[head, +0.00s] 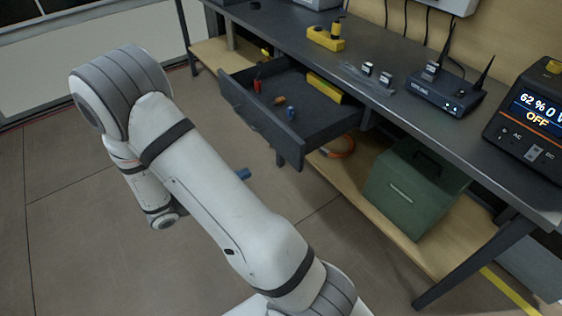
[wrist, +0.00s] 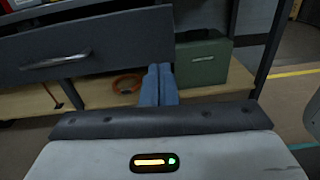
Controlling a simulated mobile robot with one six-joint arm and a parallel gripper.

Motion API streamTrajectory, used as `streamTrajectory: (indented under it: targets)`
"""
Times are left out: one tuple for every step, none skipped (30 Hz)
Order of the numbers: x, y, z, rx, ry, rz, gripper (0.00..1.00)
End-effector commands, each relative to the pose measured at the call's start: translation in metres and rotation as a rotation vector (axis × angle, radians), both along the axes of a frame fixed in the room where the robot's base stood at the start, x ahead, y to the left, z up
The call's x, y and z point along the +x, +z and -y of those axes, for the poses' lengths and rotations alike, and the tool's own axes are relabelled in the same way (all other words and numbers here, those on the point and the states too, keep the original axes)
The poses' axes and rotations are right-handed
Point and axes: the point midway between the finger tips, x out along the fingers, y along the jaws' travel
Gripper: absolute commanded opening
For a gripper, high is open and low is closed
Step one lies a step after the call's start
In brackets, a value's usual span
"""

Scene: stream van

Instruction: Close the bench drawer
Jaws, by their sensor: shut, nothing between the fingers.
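The bench drawer (head: 262,122) is dark grey and stands pulled out from under the bench top, open at the top in the head view. Its front panel with a silver handle (wrist: 56,61) fills the upper left of the wrist view. My gripper (head: 243,174) shows only as blue fingertips past my forearm in the head view, out in front of the drawer front. In the wrist view my gripper (wrist: 160,70) has its two blue fingers together and empty, by the lower edge near the drawer front's right end. I cannot tell whether they touch it.
The drawer holds a yellow item (head: 325,88) and several small things. A green case (head: 412,190) and an orange cable ring (head: 338,148) are on the wooden lower shelf. A router (head: 445,95) and power station (head: 530,115) stand on the bench. Floor in front is clear.

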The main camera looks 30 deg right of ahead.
Motion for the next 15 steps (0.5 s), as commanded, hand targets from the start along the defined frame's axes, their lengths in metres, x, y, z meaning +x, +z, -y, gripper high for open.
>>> streamTrajectory:
  targets:
    - [0.003,-0.009,-0.002,-0.021,0.023,-0.017,0.0]
    - [0.005,-0.011,-0.003,-0.03,0.034,-0.023,0.0]
    - [0.007,-0.012,-0.003,-0.038,0.044,-0.03,0.0]
    - [0.008,-0.013,-0.002,-0.042,0.048,-0.032,0.0]
    - [0.008,-0.013,-0.001,-0.044,0.05,-0.033,0.0]
    - [0.009,-0.013,0.002,-0.046,0.052,-0.034,0.0]
    - [0.009,-0.013,0.005,-0.046,0.053,-0.034,0.0]
    - [0.009,-0.013,0.009,-0.046,0.051,-0.034,0.0]
    - [0.008,-0.013,0.015,-0.046,0.049,-0.035,0.0]
    - [0.009,-0.013,0.02,-0.045,0.049,-0.034,0.0]
    - [0.009,-0.013,0.026,-0.045,0.047,-0.034,0.0]
    - [0.009,-0.013,0.035,-0.045,0.047,-0.034,0.0]
    - [0.009,-0.013,0.041,-0.044,0.045,-0.034,0.0]
    - [0.009,-0.014,0.048,-0.044,0.046,-0.034,0.0]
    - [0.009,-0.013,0.057,-0.043,0.045,-0.034,0.0]
